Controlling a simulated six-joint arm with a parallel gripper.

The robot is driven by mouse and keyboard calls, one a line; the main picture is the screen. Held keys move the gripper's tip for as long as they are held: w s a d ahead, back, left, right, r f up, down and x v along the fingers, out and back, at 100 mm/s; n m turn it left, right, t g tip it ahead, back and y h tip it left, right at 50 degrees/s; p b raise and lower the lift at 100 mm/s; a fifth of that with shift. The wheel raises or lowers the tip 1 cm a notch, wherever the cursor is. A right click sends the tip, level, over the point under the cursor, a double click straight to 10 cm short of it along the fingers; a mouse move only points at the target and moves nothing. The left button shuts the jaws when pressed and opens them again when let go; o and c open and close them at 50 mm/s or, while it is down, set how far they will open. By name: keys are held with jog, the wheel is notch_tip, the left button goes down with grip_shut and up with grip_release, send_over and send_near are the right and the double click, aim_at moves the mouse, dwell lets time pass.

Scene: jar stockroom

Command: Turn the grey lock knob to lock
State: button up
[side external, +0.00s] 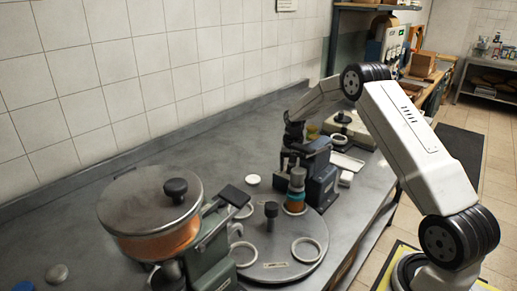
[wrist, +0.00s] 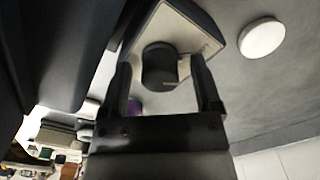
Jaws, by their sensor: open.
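In the wrist view a dark grey, round-ended knob (wrist: 159,66) stands on a pale plate (wrist: 200,38); it looks like the lock knob. My open gripper (wrist: 160,78) has one finger on each side of it, with gaps visible; I cannot tell how far the fingertips reach down along it. In the side external view my gripper (side external: 288,160) points down beside the dark blue machine head (side external: 321,172). The knob is hidden there behind the gripper and the machine.
A round grey turntable (side external: 275,266) carries white rings and a teal-banded jar (side external: 295,195). A lidded pan (side external: 150,207) of orange contents stands at front left. A white disc (side external: 252,180) lies on the bench; it also shows in the wrist view (wrist: 262,38). The bench's back left is clear.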

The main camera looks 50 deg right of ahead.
aim_at(291, 164)
jog(key=shift+m, duration=0.4)
jog(key=m, duration=0.3)
jog(key=shift+m, duration=0.3)
notch_tip(291, 164, up, 8)
jog(key=shift+a+r, duration=0.1)
jog(key=shift+r, duration=0.15)
jog(key=s+a+r+n, duration=0.1)
jog(key=a+r, duration=0.3)
jog(key=r, duration=0.6)
jog(key=s+a+r+n, duration=0.1)
jog(key=a+r, duration=0.4)
jog(key=r, duration=0.5)
jog(key=shift+s+a+n+t, duration=0.2)
jog(key=shift+s+n+t, duration=0.2)
jog(key=shift+n, duration=0.5)
